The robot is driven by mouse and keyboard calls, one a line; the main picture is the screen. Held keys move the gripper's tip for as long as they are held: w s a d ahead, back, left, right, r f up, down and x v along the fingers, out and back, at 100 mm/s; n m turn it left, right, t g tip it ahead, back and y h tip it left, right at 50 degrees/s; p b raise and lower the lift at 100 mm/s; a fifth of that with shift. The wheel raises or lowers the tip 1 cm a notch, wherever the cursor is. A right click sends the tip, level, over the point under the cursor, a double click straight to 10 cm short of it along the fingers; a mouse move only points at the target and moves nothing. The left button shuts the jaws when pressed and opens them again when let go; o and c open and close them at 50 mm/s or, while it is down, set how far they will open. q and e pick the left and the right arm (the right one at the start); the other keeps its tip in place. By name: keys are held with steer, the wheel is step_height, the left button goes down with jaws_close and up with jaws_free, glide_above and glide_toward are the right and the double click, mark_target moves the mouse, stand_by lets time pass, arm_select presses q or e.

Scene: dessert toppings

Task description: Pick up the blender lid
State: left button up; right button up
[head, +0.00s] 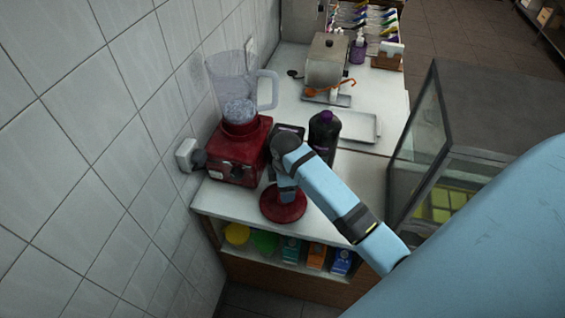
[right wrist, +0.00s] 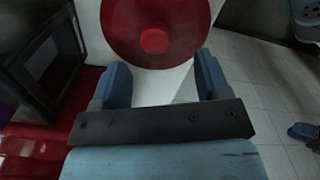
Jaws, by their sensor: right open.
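The blender lid (head: 284,209) is a round red disc lying on the white counter near its front edge. It also shows at the top of the right wrist view (right wrist: 130,25), with a small raised knob at its middle. My right gripper (head: 287,194) reaches down over the lid and hides part of it. In the right wrist view my right gripper (right wrist: 161,78) is open and empty, its two blue fingers apart, with the lid's knob beyond the gap between them.
The red blender base (head: 235,152) with its clear jug (head: 228,75) stands left of the lid, by the tiled wall. A dark bottle (head: 324,132) and a tray (head: 359,127) are behind. A glass case (head: 413,142) stands right. A shelf below holds several cartons.

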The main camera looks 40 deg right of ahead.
steer(key=shift+w+f+p, duration=0.25)
steer(key=shift+f+p, duration=0.05)
steer(key=shift+f, duration=1.2)
steer(key=shift+w+f+p, duration=0.2)
steer(key=shift+f+p, duration=0.05)
steer(key=shift+f, duration=1.25)
steer(key=c, duration=1)
steer(key=shift+r, duration=0.1)
steer(key=shift+c, duration=0.2)
